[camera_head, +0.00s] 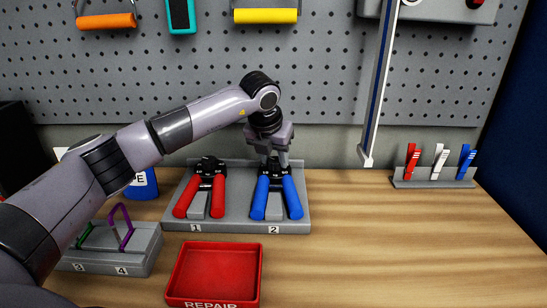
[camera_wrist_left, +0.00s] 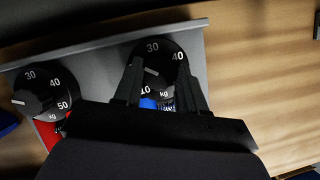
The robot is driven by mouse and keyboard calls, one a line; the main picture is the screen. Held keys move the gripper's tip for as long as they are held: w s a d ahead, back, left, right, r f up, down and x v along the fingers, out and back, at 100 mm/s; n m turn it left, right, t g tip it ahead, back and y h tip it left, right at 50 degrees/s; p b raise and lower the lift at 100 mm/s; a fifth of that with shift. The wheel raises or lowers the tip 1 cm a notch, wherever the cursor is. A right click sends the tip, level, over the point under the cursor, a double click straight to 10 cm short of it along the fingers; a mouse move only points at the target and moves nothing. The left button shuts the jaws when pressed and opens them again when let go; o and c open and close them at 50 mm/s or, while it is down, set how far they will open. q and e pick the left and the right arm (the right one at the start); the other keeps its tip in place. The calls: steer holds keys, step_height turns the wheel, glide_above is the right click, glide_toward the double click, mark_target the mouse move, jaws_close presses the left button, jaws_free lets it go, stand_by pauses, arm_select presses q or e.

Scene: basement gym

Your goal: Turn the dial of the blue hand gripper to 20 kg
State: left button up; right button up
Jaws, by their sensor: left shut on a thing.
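The blue hand gripper (camera_head: 276,197) stands in slot 2 of a grey holder, handles toward me. My left gripper (camera_head: 273,163) points down at its top from behind and is shut on its black dial. In the left wrist view the two fingers (camera_wrist_left: 160,66) lie on either side of the dial (camera_wrist_left: 155,52). The numbers 30, 40 and 10 and "kg" show on it; where 20 would be is hidden by a finger. A short white mark shows near the dial's middle, pointing leftward; its exact reading is unclear. My right gripper is not in view.
A red hand gripper (camera_head: 202,195) sits close by in slot 1; its dial (camera_wrist_left: 45,92) shows in the left wrist view. A red repair tray (camera_head: 174,275) lies in front. A grey block (camera_head: 140,262) is at left. Coloured clips (camera_head: 438,160) stand at right. The bench's right is mostly clear.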

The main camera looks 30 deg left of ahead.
arm_select(q)
steer(key=shift+n+y, duration=0.4)
steer(key=shift+n, duration=0.5)
steer(key=o, duration=1.1)
steer(key=shift+r, duration=0.15)
steer(key=shift+b+v, duration=0.6)
steer(key=shift+v, duration=2.9)
steer(key=shift+w+d, duration=0.1)
